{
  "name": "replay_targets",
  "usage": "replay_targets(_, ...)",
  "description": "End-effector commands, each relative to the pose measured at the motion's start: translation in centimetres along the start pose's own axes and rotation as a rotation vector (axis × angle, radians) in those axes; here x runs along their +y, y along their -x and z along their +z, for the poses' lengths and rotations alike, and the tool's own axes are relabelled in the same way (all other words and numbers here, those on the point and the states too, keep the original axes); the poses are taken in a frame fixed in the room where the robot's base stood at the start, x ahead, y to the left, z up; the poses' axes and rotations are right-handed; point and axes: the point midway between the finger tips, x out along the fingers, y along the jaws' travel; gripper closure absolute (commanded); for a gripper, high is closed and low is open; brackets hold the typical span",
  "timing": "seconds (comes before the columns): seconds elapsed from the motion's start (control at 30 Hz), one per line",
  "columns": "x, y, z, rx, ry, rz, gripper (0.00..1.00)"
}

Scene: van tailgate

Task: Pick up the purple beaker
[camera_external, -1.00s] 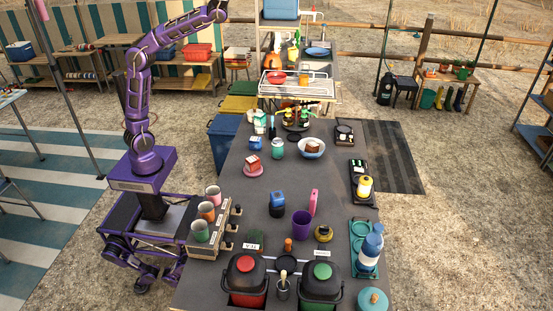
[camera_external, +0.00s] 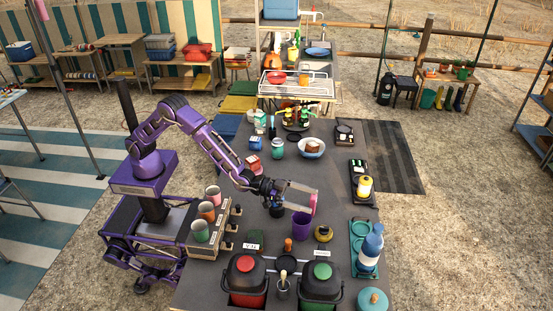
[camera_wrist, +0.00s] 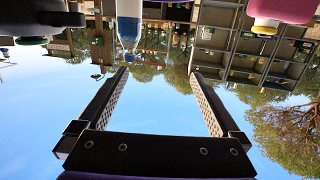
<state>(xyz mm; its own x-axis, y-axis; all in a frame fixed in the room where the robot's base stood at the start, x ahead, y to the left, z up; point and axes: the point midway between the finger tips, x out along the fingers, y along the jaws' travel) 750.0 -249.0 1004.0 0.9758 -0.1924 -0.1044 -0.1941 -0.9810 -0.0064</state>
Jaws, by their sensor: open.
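The purple beaker (camera_external: 301,228) stands upright on the dark table in the external view, right of the middle of the frame. My gripper (camera_external: 313,202) reaches across the table with its fingers stretched to the right, just above the beaker in the picture. Its tips overlap the upright pink object (camera_external: 314,204) behind the beaker; I cannot tell whether they touch it. In the wrist view my gripper (camera_wrist: 159,74) has its fingers wide apart with nothing between them. I cannot make out the beaker in that view.
An orange bottle (camera_external: 288,245) and a yellow-and-black round item (camera_external: 323,233) stand close to the beaker. Two lidded bins, red (camera_external: 247,283) and green-topped (camera_external: 321,284), fill the front. A blue-and-white bottle (camera_external: 371,247) stands right.

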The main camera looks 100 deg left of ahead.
Motion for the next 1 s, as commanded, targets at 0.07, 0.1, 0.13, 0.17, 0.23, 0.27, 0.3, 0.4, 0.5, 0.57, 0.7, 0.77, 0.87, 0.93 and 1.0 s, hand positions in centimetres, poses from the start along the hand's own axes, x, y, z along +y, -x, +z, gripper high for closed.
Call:
replay_targets(0.07, 1.0, 0.3, 2.0, -0.034, 0.002, 0.002, 0.0)
replay_targets(0.1, 1.1, 0.4, 2.6, -0.043, 0.004, 0.001, 0.0)
replay_targets(0.13, 1.2, 0.4, 3.0, -0.047, 0.005, 0.001, 0.0)
replay_targets(0.17, 1.3, 0.4, 3.4, -0.049, 0.006, 0.0, 0.0)
replay_targets(0.23, 1.3, 0.3, 4.1, -0.05, 0.007, 0.0, 0.0)
replay_targets(0.27, 1.2, 0.3, 4.5, -0.051, 0.006, 0.0, 0.0)
replay_targets(0.3, 1.2, 0.2, 4.9, -0.051, 0.006, 0.0, 0.0)
replay_targets(0.4, 1.2, 0.1, 5.8, -0.049, 0.005, 0.0, 0.0)
replay_targets(0.5, 1.2, 0.0, 7.4, -0.051, 0.005, 0.0, 0.0)
replay_targets(0.57, 1.2, -0.2, 8.6, -0.051, 0.005, 0.0, 0.0)
replay_targets(0.7, 1.3, -1.3, 9.8, -0.044, 0.007, 0.001, 0.0)
replay_targets(0.77, 1.3, -2.1, 9.8, -0.044, 0.007, 0.0, 0.0)
replay_targets(0.87, 1.3, -2.9, 9.8, -0.044, 0.006, 0.001, 0.0)
replay_targets(0.93, 1.3, -3.2, 9.8, -0.045, 0.006, 0.001, 0.0)
replay_targets(1.0, 1.3, -3.3, 9.8, -0.046, 0.006, 0.001, 0.0)
